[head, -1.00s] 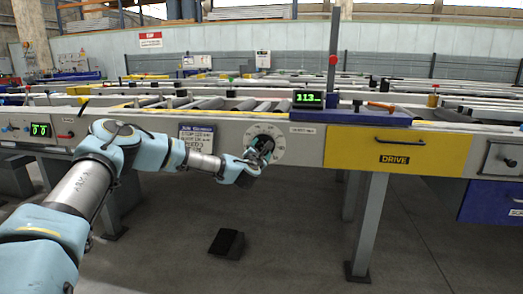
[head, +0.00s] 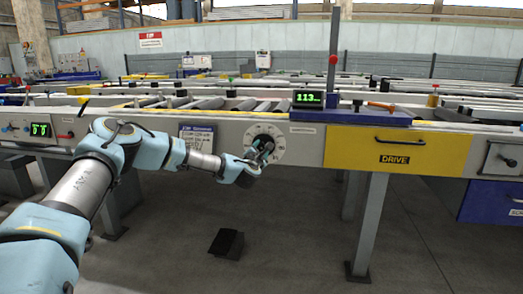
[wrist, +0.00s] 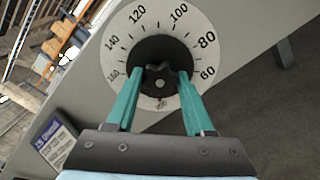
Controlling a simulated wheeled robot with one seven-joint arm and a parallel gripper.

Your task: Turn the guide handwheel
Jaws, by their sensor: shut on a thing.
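The guide handwheel is a dark round knob (wrist: 158,50) on a white dial plate (wrist: 115,45) with printed numbers such as 60, 80, 100 and 120. In the head view the dial (head: 279,141) sits on the grey side rail of the runout table, left of the yellow DRIVE drawer. My gripper (wrist: 160,80) has its two green fingers shut on the knob's hub, one on each side. In the head view my gripper (head: 260,150) covers much of the knob. A green display (head: 308,99) above the dial reads about 113.
A paper notice (head: 197,138) hangs on the rail left of the dial. The yellow drawer (head: 396,149) has a black handle. A table leg (head: 368,225) stands to the right. A black object (head: 227,243) lies on the floor below. The floor around it is clear.

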